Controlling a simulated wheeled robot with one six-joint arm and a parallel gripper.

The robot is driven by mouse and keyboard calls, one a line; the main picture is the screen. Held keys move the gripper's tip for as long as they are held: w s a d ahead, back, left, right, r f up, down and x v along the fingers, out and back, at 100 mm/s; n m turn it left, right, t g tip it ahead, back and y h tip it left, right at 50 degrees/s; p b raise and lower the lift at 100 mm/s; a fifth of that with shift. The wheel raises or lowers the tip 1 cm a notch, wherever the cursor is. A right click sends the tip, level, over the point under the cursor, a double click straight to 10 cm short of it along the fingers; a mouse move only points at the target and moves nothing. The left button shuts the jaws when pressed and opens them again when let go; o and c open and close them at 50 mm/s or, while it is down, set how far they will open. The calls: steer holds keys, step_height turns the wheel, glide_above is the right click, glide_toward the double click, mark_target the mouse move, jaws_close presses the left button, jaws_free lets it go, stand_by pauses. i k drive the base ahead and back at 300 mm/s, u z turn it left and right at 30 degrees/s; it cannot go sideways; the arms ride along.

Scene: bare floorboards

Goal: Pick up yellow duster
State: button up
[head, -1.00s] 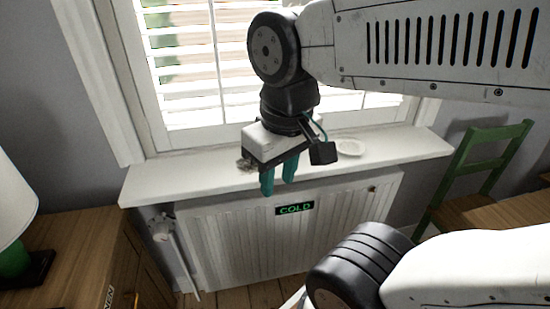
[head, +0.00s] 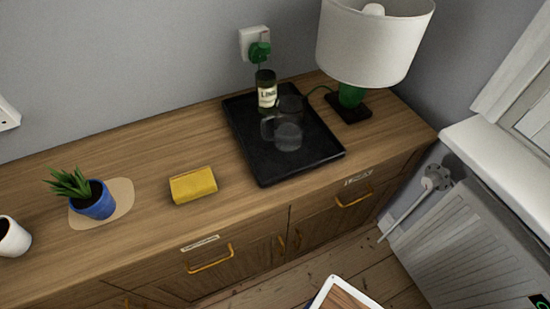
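The yellow duster (head: 194,185) is a small folded yellow block. It lies flat on the wooden sideboard top (head: 160,150), near the front edge, between the plant and the black tray. Nothing covers it. My gripper is not in the head view now, so its present opening and its place relative to the duster do not show.
A blue potted plant (head: 95,203) on a tan mat (head: 123,193) and a white cup (head: 12,238) stand left of the duster. A black tray (head: 262,168) holds a labelled bottle (head: 266,88) and a glass jug (head: 287,135). A lamp (head: 372,45) stands behind right.

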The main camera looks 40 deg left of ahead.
mark_target(187, 187)
steer(key=u, duration=2.1)
steer(key=k, duration=0.5)
steer(key=z, duration=1.25)
steer(key=i, duration=1)
steer(key=u, duration=1.25)
